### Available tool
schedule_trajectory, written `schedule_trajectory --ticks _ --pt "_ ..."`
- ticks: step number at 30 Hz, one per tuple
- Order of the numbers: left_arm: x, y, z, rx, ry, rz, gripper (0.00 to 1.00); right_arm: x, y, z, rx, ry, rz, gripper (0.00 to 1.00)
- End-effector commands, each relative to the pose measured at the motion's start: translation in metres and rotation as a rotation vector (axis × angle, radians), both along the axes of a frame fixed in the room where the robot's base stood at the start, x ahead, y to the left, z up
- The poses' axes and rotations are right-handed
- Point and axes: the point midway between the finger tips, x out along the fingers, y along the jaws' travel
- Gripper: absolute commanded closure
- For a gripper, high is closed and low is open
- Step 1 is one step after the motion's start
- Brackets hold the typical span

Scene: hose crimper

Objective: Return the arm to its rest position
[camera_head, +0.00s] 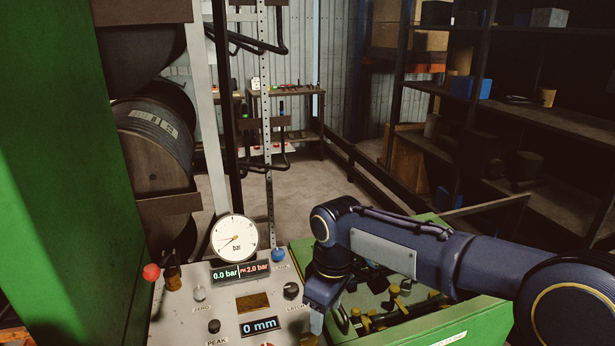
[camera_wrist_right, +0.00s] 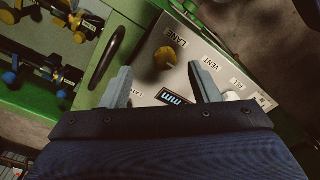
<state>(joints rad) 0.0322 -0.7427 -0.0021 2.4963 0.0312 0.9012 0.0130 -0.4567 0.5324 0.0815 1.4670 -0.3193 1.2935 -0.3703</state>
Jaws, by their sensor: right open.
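My right arm (camera_head: 410,258) comes in from the right and bends down at its wrist. My right gripper (camera_head: 316,318) hangs over the right edge of the control panel (camera_head: 175,318), beside the open green drawer. In the right wrist view, the two grey fingers of my right gripper (camera_wrist_right: 163,82) stand apart with nothing between them. The panel (camera_wrist_right: 150,97) lies beyond the fingertips there, with a round yellowish part (camera_wrist_right: 165,57) and a display (camera_wrist_right: 172,97). In the head view the gripper and wrist hide part of the panel's right side. My left gripper is not in view.
A dial gauge (camera_head: 234,239) stands above the displays, and a red knob (camera_head: 151,272) is at the panel's left. The green drawer (camera_head: 455,322) holds fittings below my forearm. A green cabinet wall (camera_head: 50,170) rises at left. Dark shelves (camera_head: 560,122) stand at right. Floor shows behind.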

Motion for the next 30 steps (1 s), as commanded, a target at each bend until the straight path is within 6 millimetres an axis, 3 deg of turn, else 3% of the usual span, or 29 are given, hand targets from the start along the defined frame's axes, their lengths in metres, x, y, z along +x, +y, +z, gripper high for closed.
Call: schedule_trajectory --ticks 1,6,12,18,21,30 --pt "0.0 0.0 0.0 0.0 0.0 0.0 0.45 -0.009 -0.025 0.012 0.032 -0.017 -0.071 0.44" --pt "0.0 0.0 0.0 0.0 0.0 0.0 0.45 -0.061 -0.097 0.032 0.161 -0.06 -0.343 0.44" --pt "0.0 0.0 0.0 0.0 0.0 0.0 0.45 -0.137 -0.153 0.029 0.32 -0.117 -0.679 0.44" --pt "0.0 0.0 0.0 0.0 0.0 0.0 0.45 -0.199 -0.17 0.006 0.461 -0.172 -0.966 0.44" --pt "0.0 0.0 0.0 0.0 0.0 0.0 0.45 -0.216 -0.171 -0.004 0.508 -0.191 -1.055 0.44" --pt "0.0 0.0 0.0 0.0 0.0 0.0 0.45 -0.227 -0.17 -0.013 0.543 -0.204 -1.119 0.44"
